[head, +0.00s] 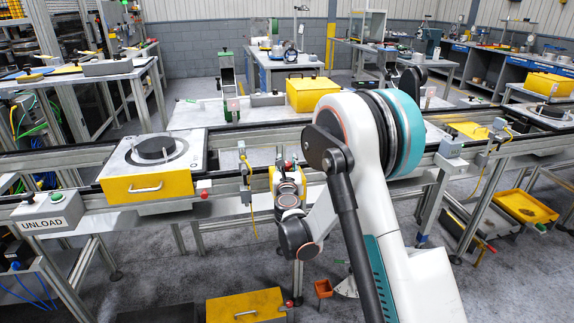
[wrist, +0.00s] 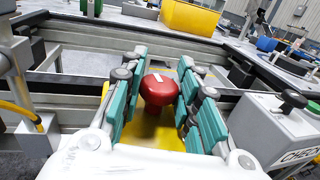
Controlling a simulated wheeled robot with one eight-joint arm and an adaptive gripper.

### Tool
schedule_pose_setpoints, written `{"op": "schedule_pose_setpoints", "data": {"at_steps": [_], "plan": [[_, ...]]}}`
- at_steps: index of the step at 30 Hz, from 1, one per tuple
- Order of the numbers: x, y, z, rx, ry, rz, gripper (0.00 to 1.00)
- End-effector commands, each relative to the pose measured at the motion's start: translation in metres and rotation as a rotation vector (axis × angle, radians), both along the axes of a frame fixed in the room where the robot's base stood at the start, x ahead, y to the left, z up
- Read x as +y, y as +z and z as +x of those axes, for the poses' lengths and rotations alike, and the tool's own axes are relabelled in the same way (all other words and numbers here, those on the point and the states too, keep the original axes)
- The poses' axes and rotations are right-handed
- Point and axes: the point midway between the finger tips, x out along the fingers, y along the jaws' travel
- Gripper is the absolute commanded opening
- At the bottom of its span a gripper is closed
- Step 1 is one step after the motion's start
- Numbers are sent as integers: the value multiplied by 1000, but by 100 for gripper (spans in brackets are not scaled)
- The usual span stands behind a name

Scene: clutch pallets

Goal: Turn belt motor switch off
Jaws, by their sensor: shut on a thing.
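A red knob (wrist: 158,92) with a white mark on top stands on a yellow housing (wrist: 152,130) at the conveyor's front rail; I take it to be the belt motor switch. My gripper (wrist: 160,80) has its teal finger pads on both sides of the knob and is shut on it. In the head view my gripper (head: 288,170) is at the front rail, with a bit of red showing at its fingers. The knob's lower part and the exact finger contact are hidden. The white mark lies at a slant.
A grey box marked CHECK (wrist: 285,130) with a black knob stands right of my gripper. A box marked UNLOAD (head: 48,210) is at far left. A yellow pallet (head: 150,185) with a dark disc sits on the conveyor (head: 225,160). A yellow bin (head: 312,92) stands behind.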

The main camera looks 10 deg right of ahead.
Motion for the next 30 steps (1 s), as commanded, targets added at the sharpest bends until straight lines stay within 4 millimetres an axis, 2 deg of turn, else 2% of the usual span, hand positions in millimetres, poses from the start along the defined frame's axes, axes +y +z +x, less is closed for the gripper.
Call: {"op": "schedule_pose_setpoints", "data": {"at_steps": [30], "plan": [[-3, -1, 1, 0, 941, 0, 6]]}}
